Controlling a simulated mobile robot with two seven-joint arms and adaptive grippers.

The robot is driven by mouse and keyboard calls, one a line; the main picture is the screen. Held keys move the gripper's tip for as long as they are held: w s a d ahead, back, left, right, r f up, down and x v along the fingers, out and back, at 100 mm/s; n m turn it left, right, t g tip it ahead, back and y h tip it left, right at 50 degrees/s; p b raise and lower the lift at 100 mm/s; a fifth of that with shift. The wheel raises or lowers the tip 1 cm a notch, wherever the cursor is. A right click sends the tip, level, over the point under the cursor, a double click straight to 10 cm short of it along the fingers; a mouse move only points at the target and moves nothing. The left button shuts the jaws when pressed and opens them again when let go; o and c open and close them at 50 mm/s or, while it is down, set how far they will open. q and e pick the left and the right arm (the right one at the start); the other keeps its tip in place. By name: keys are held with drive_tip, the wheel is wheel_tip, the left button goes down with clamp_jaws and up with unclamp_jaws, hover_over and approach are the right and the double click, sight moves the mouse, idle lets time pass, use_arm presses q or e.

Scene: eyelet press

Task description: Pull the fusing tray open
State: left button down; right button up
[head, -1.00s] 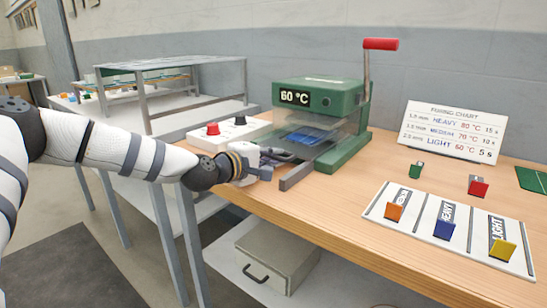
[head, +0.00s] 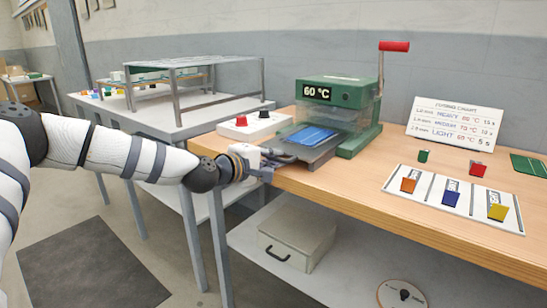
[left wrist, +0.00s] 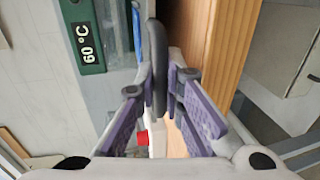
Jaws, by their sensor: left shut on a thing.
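The green fusing press (head: 352,94) shows "60 °C" and stands on the wooden bench. Its grey fusing tray (head: 322,152) sticks out well past the front of the press, with a blue piece (head: 308,136) lying on it. My left gripper (head: 283,158) is at the tray's front end. In the left wrist view the gripper's purple-padded fingers (left wrist: 162,88) are closed around the dark tray handle (left wrist: 155,50). The fingers partly hide the handle in the head view. My right gripper is not in view.
A control box (head: 255,125) with a red and a black knob sits left of the press. A white board (head: 428,198) with coloured tabs and a fusing chart (head: 455,125) are at the right. A metal case (head: 297,238) is on the lower shelf.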

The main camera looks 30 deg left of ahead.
use_arm(q)
drive_tip(key=shift+w, duration=0.3)
drive_tip(key=c, duration=2)
unclamp_jaws()
drive_tip(key=shift+o, duration=0.2)
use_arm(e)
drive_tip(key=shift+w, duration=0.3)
use_arm(q)
drive_tip(key=v, duration=0.7)
drive_tip(key=shift+s, duration=0.3)
drive_tip(key=shift+r, duration=0.1)
